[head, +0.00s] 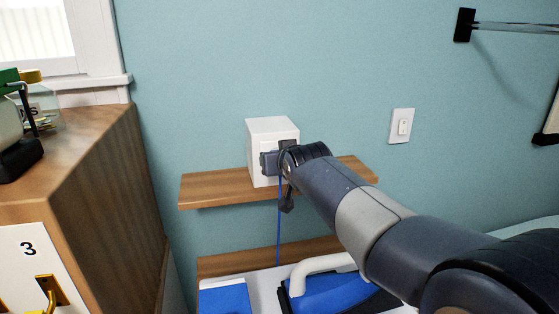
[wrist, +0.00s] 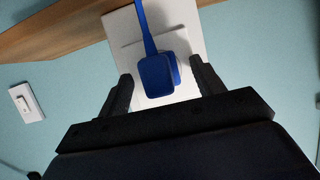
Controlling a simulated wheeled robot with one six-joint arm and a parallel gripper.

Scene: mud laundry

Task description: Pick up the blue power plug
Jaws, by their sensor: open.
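The blue power plug (wrist: 157,76) shows in the wrist view against the face of a white box (wrist: 187,30), with its blue cord running to the top of the picture. My gripper (wrist: 162,80) is open, with one dark finger on each side of the plug and gaps between fingers and plug. In the head view, my gripper (head: 268,164) is at the front of the white box (head: 271,128). There the plug is hidden behind my gripper, and the blue cord (head: 278,235) hangs straight down below it.
The white box stands on a wooden wall shelf (head: 215,187). A lower shelf (head: 232,262) and blue-and-white items (head: 325,290) are below. A wooden cabinet (head: 110,170) stands at the left. A light switch (head: 402,126) is on the wall at the right.

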